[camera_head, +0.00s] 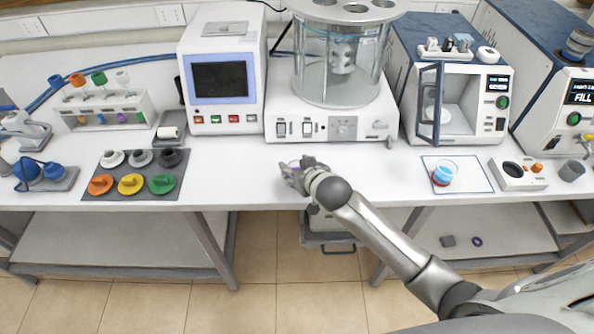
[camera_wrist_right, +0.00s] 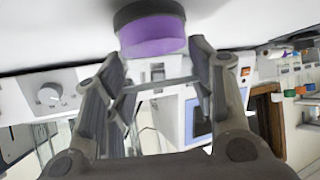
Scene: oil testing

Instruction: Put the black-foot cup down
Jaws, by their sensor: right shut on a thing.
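The black-foot cup (camera_wrist_right: 152,36) shows in the right wrist view as a short cup with purple contents and a black foot, upside down in that picture. My right gripper (camera_wrist_right: 160,62) is shut on it, with a finger on each side. Only a sliver of the cup shows there. The foot is close to the white surface; I cannot tell whether it touches. My left gripper is not in view.
A red-foot cup with blue contents (camera_head: 446,172) stands on a white blue-edged mat (camera_head: 478,184) at right. A dark mat (camera_head: 115,190) with several coloured pieces lies at left. Machines line the back. The table (camera_head: 232,180) is clear beside my right gripper.

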